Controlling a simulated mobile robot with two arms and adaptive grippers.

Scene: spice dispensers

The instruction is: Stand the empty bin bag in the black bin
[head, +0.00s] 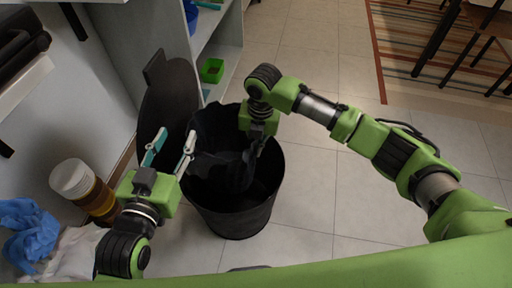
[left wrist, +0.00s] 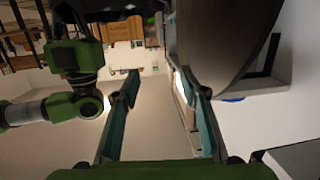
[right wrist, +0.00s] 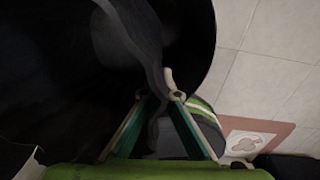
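The black bin (head: 238,218) stands upright on the tiled floor, its mouth open upward. The dark bin bag (head: 212,135) is partly inside it, with folds rising above the back left rim. In the right wrist view, a grey fold of the bag (right wrist: 137,35) runs between my fingers. My right gripper (head: 250,155) points down into the bin mouth, and its fingers (right wrist: 155,97) look closed on that fold. My left gripper (head: 174,147) is open and empty, just left of the bin rim; its spread fingers (left wrist: 158,75) show nothing between them. The bag's lower part is hidden in darkness.
A dark round panel (head: 170,90) stands behind the bin at the left. A white shelf (head: 222,50) with a green box (head: 212,70) is behind.

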